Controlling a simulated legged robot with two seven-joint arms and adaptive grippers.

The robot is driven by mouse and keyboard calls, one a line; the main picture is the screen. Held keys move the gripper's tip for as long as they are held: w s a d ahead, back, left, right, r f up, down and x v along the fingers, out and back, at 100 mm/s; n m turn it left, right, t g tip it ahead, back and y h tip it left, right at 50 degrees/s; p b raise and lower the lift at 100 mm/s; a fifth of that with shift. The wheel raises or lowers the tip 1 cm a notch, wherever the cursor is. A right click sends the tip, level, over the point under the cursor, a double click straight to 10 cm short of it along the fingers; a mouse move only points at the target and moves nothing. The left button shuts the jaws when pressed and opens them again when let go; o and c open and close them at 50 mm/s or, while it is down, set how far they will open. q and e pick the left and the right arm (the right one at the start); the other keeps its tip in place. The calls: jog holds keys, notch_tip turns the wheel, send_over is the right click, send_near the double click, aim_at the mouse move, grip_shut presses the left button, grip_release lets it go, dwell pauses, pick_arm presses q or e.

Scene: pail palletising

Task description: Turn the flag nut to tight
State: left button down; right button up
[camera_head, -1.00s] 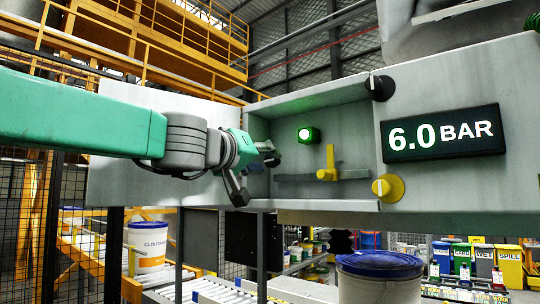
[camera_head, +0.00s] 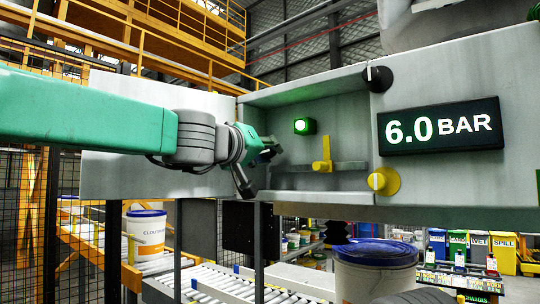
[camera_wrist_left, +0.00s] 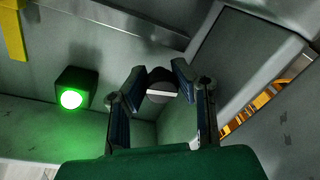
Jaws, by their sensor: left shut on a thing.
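My left gripper (camera_head: 257,170) reaches into the left end of a grey open recess in a panel. In the left wrist view its two fingers (camera_wrist_left: 160,92) stand on either side of a dark round nut with a pale bar (camera_wrist_left: 161,86), which looks to be the flag nut, and are shut on it. The pale bar lies nearly level in that view. In the head view the gripper hides the nut. My right gripper is not in view.
A green lamp (camera_head: 304,126) glows on the recess's back wall. A yellow upright piece (camera_head: 322,155) sits on a grey rail right of the gripper. Further right are a black knob (camera_head: 378,78), a yellow knob (camera_head: 384,181) and a display (camera_head: 440,127) reading 6.0 BAR. Pails stand below.

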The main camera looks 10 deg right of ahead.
pick_arm(q)
jog(key=n+p, duration=0.1)
jog(key=n, duration=0.1)
jog(key=n+p, duration=0.2)
jog(key=shift+w+a+r, duration=0.1)
jog(key=shift+a+r, duration=0.05)
jog(key=shift+r, duration=0.2)
jog(key=shift+n+g+p, duration=0.3)
jog(key=shift+n+p, duration=0.45)
jog(key=shift+n, duration=0.35)
jog(key=shift+a+f, duration=0.1)
